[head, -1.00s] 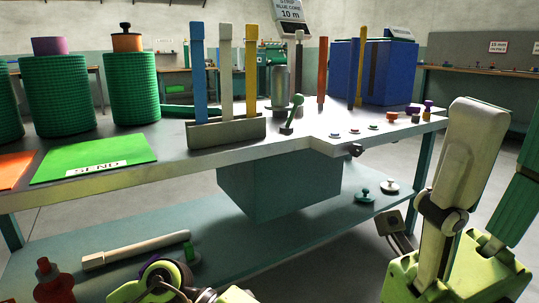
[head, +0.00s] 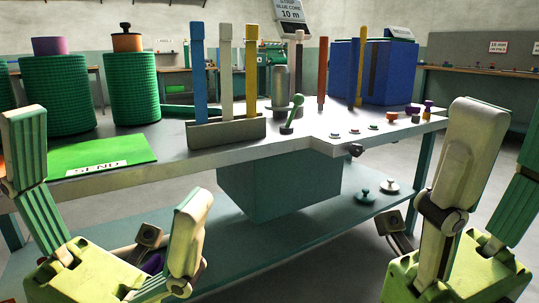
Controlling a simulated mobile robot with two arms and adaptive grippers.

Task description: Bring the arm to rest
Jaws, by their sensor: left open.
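My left gripper (head: 108,150) is at the lower left in the head view. It points upward, with its two pale-tipped fingers spread wide and nothing between them. It shows in front of the bench's near edge and covers part of the lower shelf. My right gripper (head: 498,150) is at the right edge, also pointing up. One pale finger shows whole; its other, green finger runs out of the picture, so its opening cannot be told. Nothing is seen held in it.
The workbench (head: 185,172) carries a green SEND mat (head: 90,157), green netting rolls (head: 131,87), a holder (head: 226,132) with upright coloured bars and a blue box (head: 385,70). Small knobs lie at its right end. The lower shelf (head: 300,240) is mostly bare between my grippers.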

